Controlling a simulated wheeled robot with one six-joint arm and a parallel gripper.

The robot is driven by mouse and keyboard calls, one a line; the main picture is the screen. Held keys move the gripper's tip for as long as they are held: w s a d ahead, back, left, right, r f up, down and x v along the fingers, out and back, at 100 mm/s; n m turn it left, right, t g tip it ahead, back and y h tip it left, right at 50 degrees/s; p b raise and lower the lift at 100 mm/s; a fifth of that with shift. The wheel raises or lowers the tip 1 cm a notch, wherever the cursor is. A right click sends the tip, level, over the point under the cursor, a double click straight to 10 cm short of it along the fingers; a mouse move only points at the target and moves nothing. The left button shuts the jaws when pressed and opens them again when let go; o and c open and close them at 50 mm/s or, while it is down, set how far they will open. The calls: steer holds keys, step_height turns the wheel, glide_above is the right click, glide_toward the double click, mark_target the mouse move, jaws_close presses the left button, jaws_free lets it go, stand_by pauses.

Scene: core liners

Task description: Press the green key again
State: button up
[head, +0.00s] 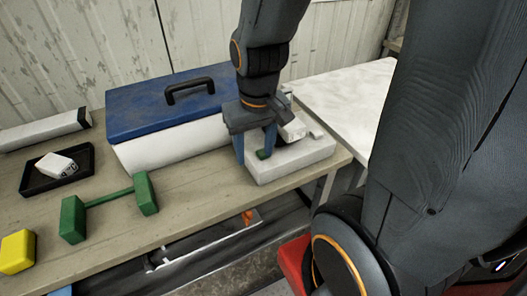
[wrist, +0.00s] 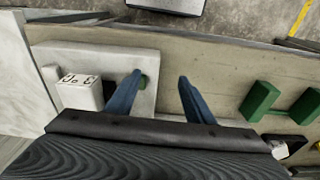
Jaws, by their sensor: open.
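The green key (head: 263,155) is a small green piece on a pale block (head: 290,166) at the right end of the bench. It also shows in the wrist view (wrist: 144,83), close beside the left finger. My gripper (head: 255,152) is open and points down at the block's left end. In the wrist view my gripper (wrist: 160,80) has one finger over the pale block and the other over the bench. The key lies between the fingers, nearer the left one; I cannot tell whether they touch. A white box with dark characters (wrist: 80,92) sits on the block.
A blue-lidded toolbox (head: 150,108) stands behind and left of my gripper. A green dumbbell-shaped piece (head: 108,196), a yellow block (head: 17,252) and a black tray (head: 40,184) holding a small white block (head: 57,165) lie to the left. A white surface (head: 345,95) is beyond the bench's right end.

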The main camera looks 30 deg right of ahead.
jaws_close()
stand_by(1.2)
